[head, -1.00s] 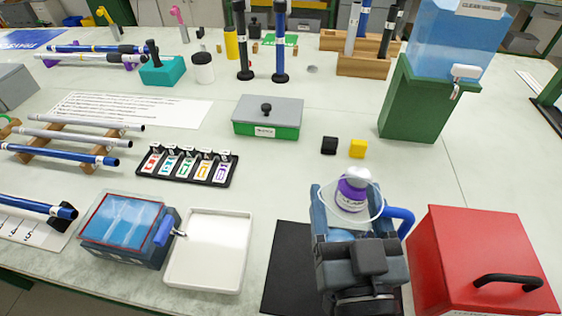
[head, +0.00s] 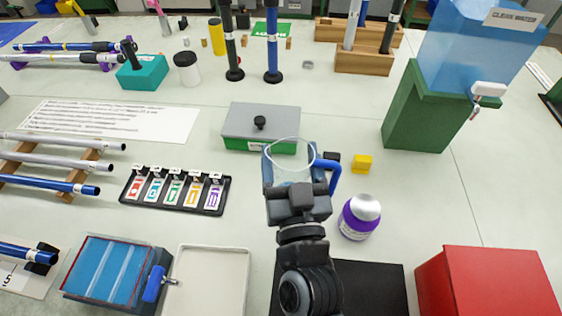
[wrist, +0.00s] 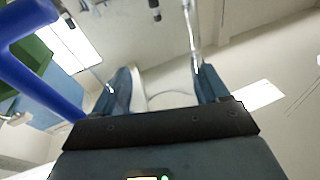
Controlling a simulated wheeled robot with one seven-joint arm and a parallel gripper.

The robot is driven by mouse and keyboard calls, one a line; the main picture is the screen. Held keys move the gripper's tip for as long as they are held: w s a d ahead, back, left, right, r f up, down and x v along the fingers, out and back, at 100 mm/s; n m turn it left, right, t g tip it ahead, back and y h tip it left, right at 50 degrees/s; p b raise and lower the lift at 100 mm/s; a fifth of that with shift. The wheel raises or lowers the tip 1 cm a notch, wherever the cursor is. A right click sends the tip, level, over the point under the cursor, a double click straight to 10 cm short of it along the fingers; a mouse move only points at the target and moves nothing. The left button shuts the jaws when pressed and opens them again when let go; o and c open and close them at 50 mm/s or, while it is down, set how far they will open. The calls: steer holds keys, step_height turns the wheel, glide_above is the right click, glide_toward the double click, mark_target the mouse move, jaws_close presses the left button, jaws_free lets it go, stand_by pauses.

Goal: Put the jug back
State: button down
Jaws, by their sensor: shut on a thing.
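The jug is a clear vessel (head: 290,152) with a blue handle (head: 333,178) on its right side. My gripper (head: 291,180) is shut on it and holds it upright, in front of the green box with the grey lid. Whether the jug's base touches the table is hidden by my gripper. In the wrist view, my two blue-grey fingers (wrist: 163,88) stand on either side of the see-through jug wall, and the blue handle (wrist: 35,80) crosses the left.
A purple bottle with a white cap (head: 360,217) stands right of my arm. A black block (head: 332,158) and a yellow block (head: 362,164) lie near the handle. A black mat (head: 370,285) and red box (head: 487,285) are nearer.

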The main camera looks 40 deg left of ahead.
step_height(320, 180, down, 6)
steer(key=w+a+b, duration=0.1)
steer(key=a+b, duration=0.1)
steer(key=b, duration=0.1)
steer(key=shift+a+b, duration=0.3)
steer(key=shift+a, duration=0.1)
steer(key=shift+r, duration=0.1)
jaws_free()
